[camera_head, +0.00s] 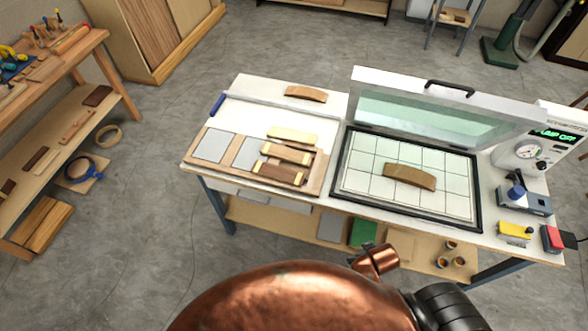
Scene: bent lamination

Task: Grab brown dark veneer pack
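The dark brown veneer pack (279,173) lies at the front of a short row of packs on the left half of the white worktable. It is a flat strip with paler ends. A mid-brown pack (287,154) lies just behind it, and a pale yellow pack (292,135) lies behind that. The packs rest on a brown board (232,172). Neither of my grippers shows in this view. A copper-coloured rounded part of my own body fills the bottom centre, in front of the table.
A press with its glass lid (440,116) raised holds a curved wooden form (409,177) on a gridded bed. Another curved wooden piece (306,93) lies at the table's back. A gauge unit (529,152) and coloured switches stand at right. A tool bench (62,83) stands at far left.

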